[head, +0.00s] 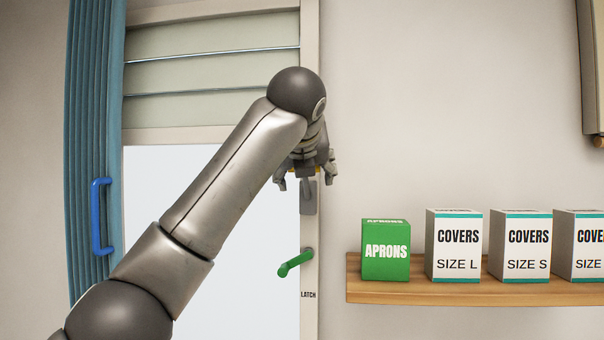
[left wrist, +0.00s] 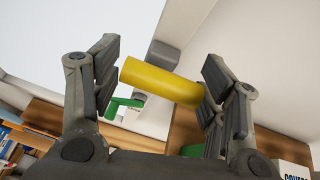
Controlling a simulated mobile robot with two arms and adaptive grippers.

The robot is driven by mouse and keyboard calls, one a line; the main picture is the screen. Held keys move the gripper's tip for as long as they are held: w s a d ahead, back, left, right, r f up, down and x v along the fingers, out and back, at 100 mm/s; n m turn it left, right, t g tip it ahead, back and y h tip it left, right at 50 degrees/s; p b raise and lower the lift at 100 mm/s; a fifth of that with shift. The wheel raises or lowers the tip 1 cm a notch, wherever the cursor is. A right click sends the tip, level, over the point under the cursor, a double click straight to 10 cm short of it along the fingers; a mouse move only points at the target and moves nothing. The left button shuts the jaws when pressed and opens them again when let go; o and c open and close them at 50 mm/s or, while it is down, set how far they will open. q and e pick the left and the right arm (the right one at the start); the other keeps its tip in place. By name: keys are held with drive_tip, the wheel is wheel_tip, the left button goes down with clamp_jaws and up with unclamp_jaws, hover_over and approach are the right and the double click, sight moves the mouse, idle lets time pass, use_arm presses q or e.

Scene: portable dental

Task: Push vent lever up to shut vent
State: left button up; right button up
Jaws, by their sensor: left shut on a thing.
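The vent (head: 210,75) has pale horizontal slats with thin bright lines between them, at the top of the window frame. The vent lever shows as a yellow cylindrical grip (left wrist: 160,82) in the left wrist view. A grey mount (head: 309,200) sits on the right frame post, just under my gripper. My left gripper (head: 305,180) is at this post below the vent, with its fingers on either side of the yellow grip and shut on it. In the head view the lever is mostly hidden behind my gripper and wrist.
A green latch handle (head: 295,263) is on the same post below my gripper. A wooden shelf (head: 440,293) to the right carries a green aprons box (head: 386,250) and several covers boxes (head: 454,246). A blue folding curtain (head: 90,140) with a blue handle (head: 99,217) is at the left.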

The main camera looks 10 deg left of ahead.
use_arm(q)
drive_tip(key=shift+w+d+r+g, duration=0.1)
drive_tip(key=shift+d+r+g, duration=0.15)
drive_tip(key=shift+g, duration=0.15)
use_arm(e)
drive_tip(key=shift+w+d, duration=0.15)
drive_tip(key=shift+d, duration=0.2)
use_arm(q)
drive_tip(key=shift+a+r, duration=0.1)
drive_tip(key=shift+r, duration=0.15)
use_arm(e)
drive_tip(key=shift+s, duration=0.2)
use_arm(q)
drive_tip(key=o, duration=1)
drive_tip(key=shift+o, duration=1.3)
drive_tip(key=shift+w, duration=0.15)
drive_tip(key=shift+o, duration=0.3)
drive_tip(key=shift+w+d+f, duration=0.15)
drive_tip(key=shift+d, duration=0.15)
drive_tip(key=shift+a, duration=0.1)
use_arm(e)
drive_tip(key=shift+a, duration=0.1)
use_arm(q)
drive_tip(key=shift+a, duration=0.15)
use_arm(e)
drive_tip(key=shift+w, duration=0.1)
use_arm(q)
drive_tip(key=shift+s, duration=0.2)
